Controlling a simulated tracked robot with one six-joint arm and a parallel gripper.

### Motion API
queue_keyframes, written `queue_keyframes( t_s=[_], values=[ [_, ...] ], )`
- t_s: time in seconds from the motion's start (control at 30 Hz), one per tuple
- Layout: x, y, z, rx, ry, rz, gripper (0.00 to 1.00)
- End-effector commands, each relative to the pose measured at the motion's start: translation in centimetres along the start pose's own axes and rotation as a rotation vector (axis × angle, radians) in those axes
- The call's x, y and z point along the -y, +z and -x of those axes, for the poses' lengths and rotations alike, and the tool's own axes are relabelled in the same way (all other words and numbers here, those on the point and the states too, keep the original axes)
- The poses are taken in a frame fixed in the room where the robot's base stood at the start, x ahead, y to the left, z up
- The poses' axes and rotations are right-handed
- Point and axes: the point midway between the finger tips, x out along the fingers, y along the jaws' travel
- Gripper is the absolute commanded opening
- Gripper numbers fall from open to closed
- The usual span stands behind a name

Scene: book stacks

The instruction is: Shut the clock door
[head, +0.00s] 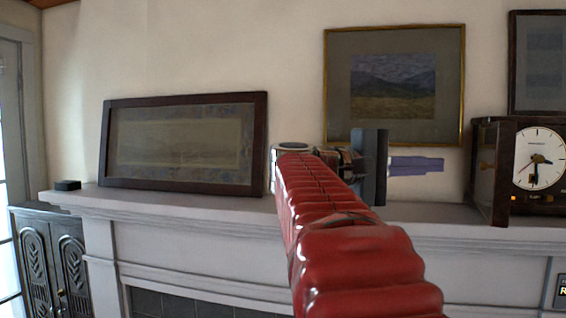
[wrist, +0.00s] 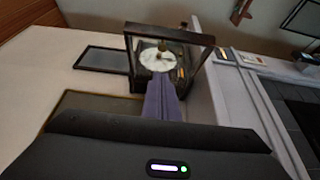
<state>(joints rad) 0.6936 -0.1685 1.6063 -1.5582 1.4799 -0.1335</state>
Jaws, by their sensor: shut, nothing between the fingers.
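The clock (head: 540,150) stands on the mantel at the right of the head view, with a round white face in a dark case, cut by the picture edge. Its dark-framed door (head: 503,180) stands open, swung out from the left side of the case. My gripper (head: 440,165) has purple-grey fingers pressed together, empty, pointing right toward the door; a gap shows between them in the picture. In the wrist view, my fingers (wrist: 162,98) point at the clock face (wrist: 157,60), with the open door frame (wrist: 170,33) around that area. Whether they touch anything is unclear.
The mantel shelf (head: 225,203) runs across the head view. A dark-framed picture (head: 185,145) leans on it at left, beside a small black box (head: 67,185). A gold-framed landscape (head: 393,85) is behind my gripper. Another dark frame (head: 540,60) is above the clock.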

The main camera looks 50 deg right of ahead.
Motion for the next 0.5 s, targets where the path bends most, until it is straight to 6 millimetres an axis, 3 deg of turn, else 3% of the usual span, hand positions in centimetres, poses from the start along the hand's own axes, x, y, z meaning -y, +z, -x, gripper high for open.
queue_keyframes(
  t_s=[0.2, 0.5],
  values=[
    [0.0, 0.1, -2.5, 0.003, 0.000, 0.001, 0.00],
    [-0.1, 2.5, -4.8, 0.001, 0.001, -0.001, 0.00]
  ],
)
